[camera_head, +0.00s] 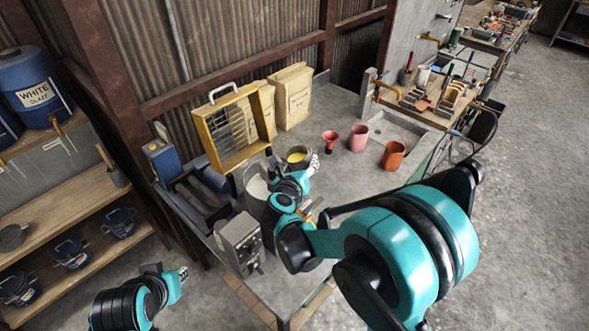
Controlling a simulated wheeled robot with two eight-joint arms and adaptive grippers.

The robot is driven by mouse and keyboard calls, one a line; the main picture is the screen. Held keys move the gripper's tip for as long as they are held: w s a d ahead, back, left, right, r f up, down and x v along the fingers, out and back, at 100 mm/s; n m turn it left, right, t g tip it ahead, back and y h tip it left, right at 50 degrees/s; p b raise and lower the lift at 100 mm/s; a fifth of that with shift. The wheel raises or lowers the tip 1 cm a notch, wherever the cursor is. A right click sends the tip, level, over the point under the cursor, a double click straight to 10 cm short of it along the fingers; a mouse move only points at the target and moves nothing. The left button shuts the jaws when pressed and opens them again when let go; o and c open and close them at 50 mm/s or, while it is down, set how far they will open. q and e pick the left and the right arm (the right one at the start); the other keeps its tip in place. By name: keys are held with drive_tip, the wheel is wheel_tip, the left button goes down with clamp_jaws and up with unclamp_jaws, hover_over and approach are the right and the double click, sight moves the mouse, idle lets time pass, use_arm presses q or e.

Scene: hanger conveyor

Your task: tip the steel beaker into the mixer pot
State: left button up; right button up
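A steel beaker (297,154) with yellow contents stands on the grey worktop, seen from above. My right arm reaches in from the right, and its gripper (312,165) is at the right side of the beaker, close to its rim. Whether its fingers touch or grip the beaker is too small to tell. The mixer pot (257,186) with pale contents is just left of and nearer than the beaker. My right arm partly hides the pot's right side. My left gripper (183,274) is low at the lower left, away from the worktop, with its fingers hard to make out.
A yellow-framed rack (211,120) and paper sacks (292,97) stand behind the beaker. A red funnel (329,141), a pink cup (358,138) and an orange cup (393,154) are to its right. A grey control box (239,242) stands in front of the pot. Shelves (60,215) are at left.

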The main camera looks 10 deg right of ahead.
drive_tip(key=shift+d, duration=0.1)
drive_tip(key=shift+d+r+n+h+b, duration=0.1)
drive_tip(key=shift+r+n+h+b, duration=0.05)
drive_tip(key=shift+n+h+b, duration=0.2)
drive_tip(key=shift+d+r+n+h+b, duration=0.15)
drive_tip(key=shift+n+h+b, duration=0.2)
drive_tip(key=shift+n+b, duration=0.3)
idle(0.5)
drive_tip(key=shift+r+n, duration=0.1)
drive_tip(key=shift+n, duration=0.2)
drive_tip(key=shift+b, duration=0.3)
drive_tip(key=shift+d+n+h+b, duration=0.1)
drive_tip(key=shift+n+h+b, duration=0.3)
drive_tip(key=shift+r, duration=0.1)
